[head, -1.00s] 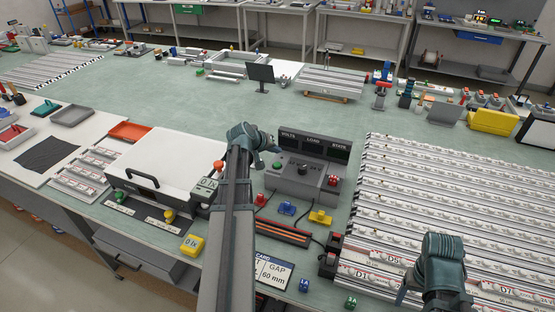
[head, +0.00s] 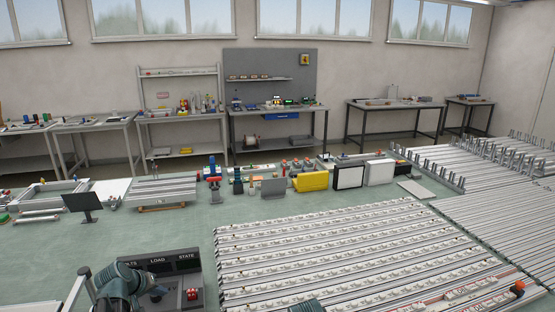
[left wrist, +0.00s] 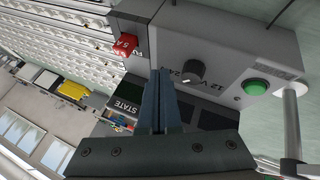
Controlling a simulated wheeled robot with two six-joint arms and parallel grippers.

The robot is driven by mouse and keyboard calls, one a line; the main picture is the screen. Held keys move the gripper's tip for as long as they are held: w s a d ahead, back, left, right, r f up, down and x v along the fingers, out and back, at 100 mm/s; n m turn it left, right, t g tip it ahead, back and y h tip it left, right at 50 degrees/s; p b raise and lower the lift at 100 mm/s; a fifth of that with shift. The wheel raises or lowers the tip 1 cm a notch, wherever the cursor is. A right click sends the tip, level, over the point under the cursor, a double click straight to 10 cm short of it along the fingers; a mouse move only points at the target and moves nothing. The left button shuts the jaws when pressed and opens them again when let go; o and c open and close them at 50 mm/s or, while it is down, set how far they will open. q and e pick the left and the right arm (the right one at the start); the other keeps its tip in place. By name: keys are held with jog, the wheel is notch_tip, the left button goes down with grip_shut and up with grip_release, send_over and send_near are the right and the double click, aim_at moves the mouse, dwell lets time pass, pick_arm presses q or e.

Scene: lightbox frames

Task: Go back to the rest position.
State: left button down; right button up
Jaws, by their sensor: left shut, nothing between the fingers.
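My left gripper (left wrist: 160,78) is shut and empty, seen in the left wrist view with its two fingers together over the grey power box (left wrist: 228,62). The box's dark knob (left wrist: 193,71), green button (left wrist: 256,87) and red switch (left wrist: 125,45) show around the fingers. I cannot tell whether the fingers touch the box. In the head view my left wrist (head: 118,283) is at the lower left, in front of the box's display panel (head: 160,263). Only a small dark piece of my right arm (head: 308,306) shows at the bottom edge; its gripper is out of view.
White slotted rails (head: 340,250) fill the table right of the box. A small monitor (head: 82,203), a yellow case (head: 311,181) and other items stand behind. Green table surface (head: 150,232) is free beyond the box. Workbenches (head: 280,112) line the back wall.

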pick_arm(q)
jog(key=s+d+f+m+g, duration=0.2)
jog(key=s+d+m, duration=0.1)
jog(key=d, duration=1)
jog(key=s+d+f+m+g+y, duration=0.2)
jog(key=s+d+m+g, duration=0.3)
jog(key=s+d, duration=1.2)
jog(key=d+m+y, duration=0.1)
jog(key=d, duration=0.2)
jog(key=shift+s+d+m, duration=0.2)
jog(key=shift+d+m, duration=0.05)
jog(key=shift+m, duration=0.15)
